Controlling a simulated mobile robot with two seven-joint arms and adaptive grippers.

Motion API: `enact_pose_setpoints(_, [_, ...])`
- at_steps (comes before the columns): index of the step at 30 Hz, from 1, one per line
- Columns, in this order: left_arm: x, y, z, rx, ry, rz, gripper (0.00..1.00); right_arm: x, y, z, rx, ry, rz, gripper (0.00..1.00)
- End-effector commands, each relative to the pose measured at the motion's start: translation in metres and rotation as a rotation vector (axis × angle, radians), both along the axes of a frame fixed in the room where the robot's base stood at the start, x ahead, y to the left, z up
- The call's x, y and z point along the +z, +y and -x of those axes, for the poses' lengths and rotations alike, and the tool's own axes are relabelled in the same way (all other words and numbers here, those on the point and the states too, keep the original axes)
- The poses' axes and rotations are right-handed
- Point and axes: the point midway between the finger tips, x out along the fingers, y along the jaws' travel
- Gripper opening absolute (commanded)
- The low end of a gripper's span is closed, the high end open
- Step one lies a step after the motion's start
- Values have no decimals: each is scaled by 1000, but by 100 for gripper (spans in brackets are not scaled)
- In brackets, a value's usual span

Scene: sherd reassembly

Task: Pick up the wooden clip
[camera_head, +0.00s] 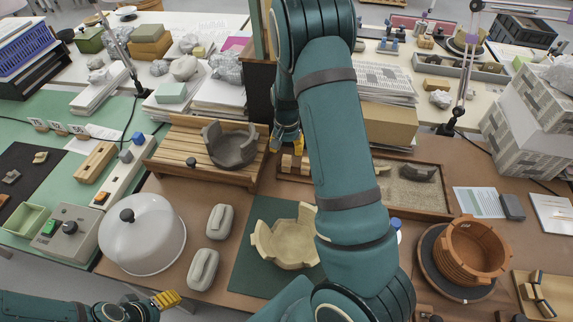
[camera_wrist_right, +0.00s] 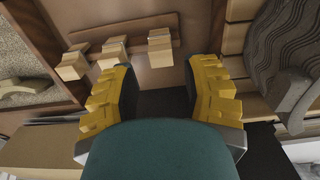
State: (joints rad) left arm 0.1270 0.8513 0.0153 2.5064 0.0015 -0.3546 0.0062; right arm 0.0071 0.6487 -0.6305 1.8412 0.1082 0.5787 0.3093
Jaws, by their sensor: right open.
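Several small pale wooden clips stand on a wooden strip in the right wrist view; the one nearest the space between my fingers is the rightmost clip (camera_wrist_right: 160,46), beside a middle clip (camera_wrist_right: 112,52) and a left clip (camera_wrist_right: 73,64). In the head view the clips (camera_head: 289,163) are small and partly hidden by my right arm. My right gripper (camera_wrist_right: 160,92) is open with yellow ridged fingers, and no clip is between them. In the head view it (camera_head: 288,138) is mostly covered by my arm. My left gripper (camera_head: 168,299) is low at the left, away from the clips; its finger gap is unclear.
A slatted wooden rack (camera_head: 168,158) with a dark grey sherd bowl (camera_head: 231,150) stands left of the clips. A sand tray (camera_head: 408,193) lies to the right. A cream sherd bowl (camera_head: 283,243) on a green mat and a white dome (camera_head: 142,240) are nearer.

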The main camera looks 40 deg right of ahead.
Motion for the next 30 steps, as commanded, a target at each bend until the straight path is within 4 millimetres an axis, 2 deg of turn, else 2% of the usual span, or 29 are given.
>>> enact_pose_setpoints(8, [-4,0,1,-2,3,1,61,-16,-1,-1,0,0,1,46])
enact_pose_setpoints(18, [-16,-1,5,-8,10,3,61,-60,-3,-3,0,1,1,46])
enact_pose_setpoints(25, [-15,-1,5,-9,11,3,61,-62,-3,-3,0,-1,1,46])
enact_pose_setpoints(26, [-15,-1,5,-9,11,3,61,-62,-3,-3,0,-1,1,49])
enact_pose_setpoints(27, [-15,-1,5,-9,11,3,61,-62,-3,-3,0,-1,1,36])
enact_pose_setpoints(29, [-15,-1,5,-9,11,3,61,-62,-3,-3,0,-1,1,20])
enact_pose_setpoints(30, [-15,-1,5,-9,11,3,61,-62,-3,-3,0,-1,1,16])
